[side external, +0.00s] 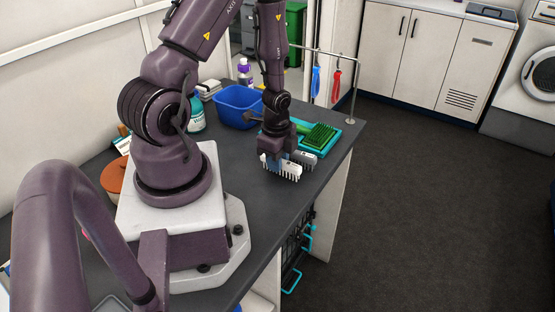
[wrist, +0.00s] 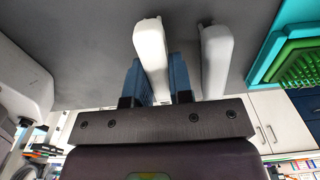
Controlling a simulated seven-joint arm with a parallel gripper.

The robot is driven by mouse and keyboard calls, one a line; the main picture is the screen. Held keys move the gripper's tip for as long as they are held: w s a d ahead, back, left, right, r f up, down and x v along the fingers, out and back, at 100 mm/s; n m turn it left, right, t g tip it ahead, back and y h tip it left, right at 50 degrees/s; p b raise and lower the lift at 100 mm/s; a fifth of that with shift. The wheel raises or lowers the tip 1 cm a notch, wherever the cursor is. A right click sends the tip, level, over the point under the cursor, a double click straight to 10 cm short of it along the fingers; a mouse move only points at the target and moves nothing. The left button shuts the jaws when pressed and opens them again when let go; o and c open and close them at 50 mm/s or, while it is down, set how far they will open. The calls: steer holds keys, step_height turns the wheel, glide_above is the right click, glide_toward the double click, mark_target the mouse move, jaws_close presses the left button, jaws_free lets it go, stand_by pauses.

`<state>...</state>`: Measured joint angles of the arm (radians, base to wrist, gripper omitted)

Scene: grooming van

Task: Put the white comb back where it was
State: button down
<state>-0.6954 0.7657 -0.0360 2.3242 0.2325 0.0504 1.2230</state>
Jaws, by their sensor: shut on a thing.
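My gripper (side external: 277,158) points down over the counter and is shut on a white comb (side external: 286,174), whose teeth hang downward. In the wrist view the blue fingers of my gripper (wrist: 160,80) stand on both sides of the held comb (wrist: 150,45). A second white comb (side external: 307,158) is close beside it, on the side toward the green brush; in the wrist view this second comb (wrist: 216,55) lies just outside the right finger. I cannot tell whether the held comb touches the counter.
A green brush (side external: 320,134) lies on a teal tray (side external: 327,149) behind the combs. A blue bin (side external: 238,107) and a purple-capped bottle (side external: 244,74) stand further back. Blue and red tools (side external: 336,85) hang from a rail at the counter's end. The counter (side external: 252,190) in front is clear.

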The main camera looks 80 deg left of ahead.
steer(key=c, duration=1)
jaws_free()
steer(key=shift+f, duration=0.1)
steer(key=w+d+r+n+t+y, duration=0.1)
steer(key=d+r+n, duration=0.15)
steer(key=r, duration=0.95)
steer(key=w+d+r+n+t+y, duration=0.15)
steer(key=d+r, duration=0.25)
steer(key=r, duration=0.8)
steer(key=s+d+r+n+t, duration=0.1)
steer(key=d+r, duration=0.2)
steer(key=s+d+r+n+t+h, duration=0.1)
steer(key=s+d+r+n, duration=0.1)
steer(key=d+r, duration=0.1)
steer(key=s+d+r+n+t+h, duration=0.1)
steer(key=d+r+n, duration=0.1)
steer(key=d+r, duration=0.1)
steer(key=shift+s+d+r, duration=0.25)
steer(key=shift+d, duration=0.2)
